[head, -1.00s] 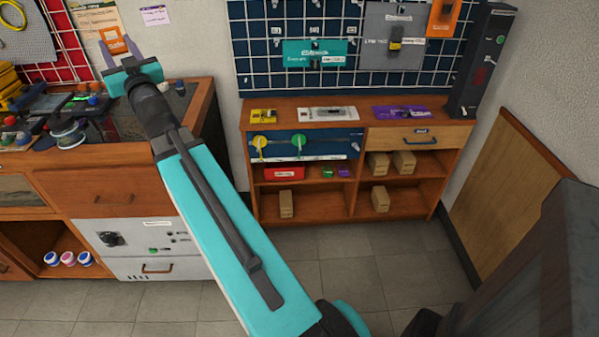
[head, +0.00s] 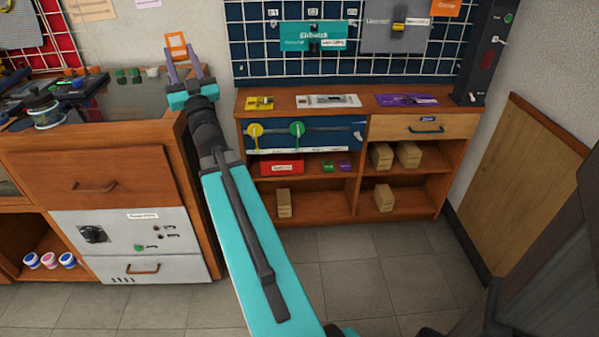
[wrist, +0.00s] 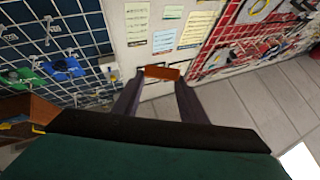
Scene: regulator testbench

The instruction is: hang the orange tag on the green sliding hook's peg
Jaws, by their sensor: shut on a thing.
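My gripper (head: 183,68) is shut on the orange tag (head: 177,42), a small open frame that sticks up beyond the fingertips. The tag also shows between the fingers in the wrist view (wrist: 162,73). The green sliding hook (head: 296,130) sits on a rail on the blue panel at the front of the right cabinet. My gripper is up and to the left of the hook, well apart from it. The hook's peg is too small to make out clearly.
A yellow sliding hook (head: 255,131) sits left of the green one on the same rail. The right cabinet (head: 360,117) carries yellow, white and purple items on top. The left workbench (head: 90,170) stands close beside my arm. The floor between is clear.

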